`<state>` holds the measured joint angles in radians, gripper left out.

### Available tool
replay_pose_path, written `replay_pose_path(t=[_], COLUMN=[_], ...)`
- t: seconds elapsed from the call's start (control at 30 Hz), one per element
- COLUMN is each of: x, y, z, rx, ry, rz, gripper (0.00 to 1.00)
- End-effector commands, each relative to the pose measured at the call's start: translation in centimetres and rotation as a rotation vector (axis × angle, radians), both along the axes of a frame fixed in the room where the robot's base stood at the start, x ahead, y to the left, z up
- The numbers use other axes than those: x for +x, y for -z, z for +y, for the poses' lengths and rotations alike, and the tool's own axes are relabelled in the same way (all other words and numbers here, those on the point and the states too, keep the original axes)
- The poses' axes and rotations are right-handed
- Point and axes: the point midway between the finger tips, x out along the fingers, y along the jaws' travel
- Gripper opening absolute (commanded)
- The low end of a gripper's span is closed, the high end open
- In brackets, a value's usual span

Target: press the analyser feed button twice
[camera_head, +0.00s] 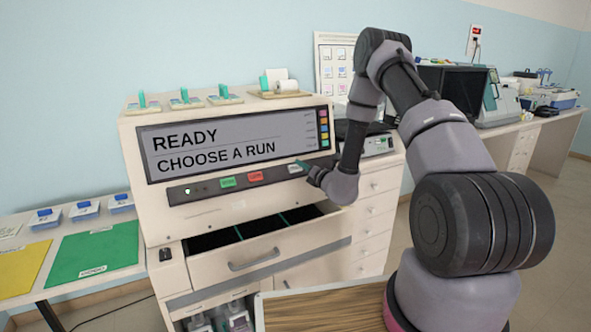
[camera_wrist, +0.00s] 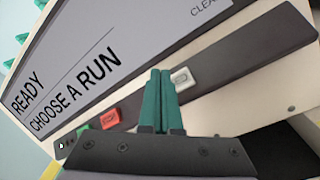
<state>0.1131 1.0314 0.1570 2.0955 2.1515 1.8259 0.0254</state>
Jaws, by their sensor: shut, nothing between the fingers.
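The analyser (camera_head: 215,215) is a cream cabinet with a screen (camera_head: 235,143) reading "READY" and "CHOOSE A RUN". Below the screen runs a dark button strip (camera_head: 205,189) with a green button (camera_head: 227,182), a red button (camera_head: 256,177) and a white button (camera_head: 294,169). The button labels are too small to read, so I cannot tell which is feed. My gripper (camera_head: 300,164) is shut and empty at the strip's right part. In the wrist view its green fingertips (camera_wrist: 160,73) lie just left of the white button (camera_wrist: 182,77); contact cannot be told. The red button (camera_wrist: 110,119) is farther left.
Below the strip an open drawer (camera_head: 255,257) with dark compartments juts out. Small racks with green pieces (camera_head: 185,99) stand on top of the analyser. A side table at left holds a green mat (camera_head: 95,250), a yellow mat (camera_head: 22,270) and blue-lidded boxes (camera_head: 84,209).

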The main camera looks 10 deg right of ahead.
Motion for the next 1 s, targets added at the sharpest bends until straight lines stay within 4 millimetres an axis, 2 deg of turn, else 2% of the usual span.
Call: replay_pose_path(t=[0.33, 1.0], x=[-2.1, -2.2], y=[-2.2, -2.3], z=[-0.7, -0.7], rx=[0.001, 0.001], ry=[0.0, 0.0], rz=[0.0, 0.0], gripper=[0.0, 0.0])
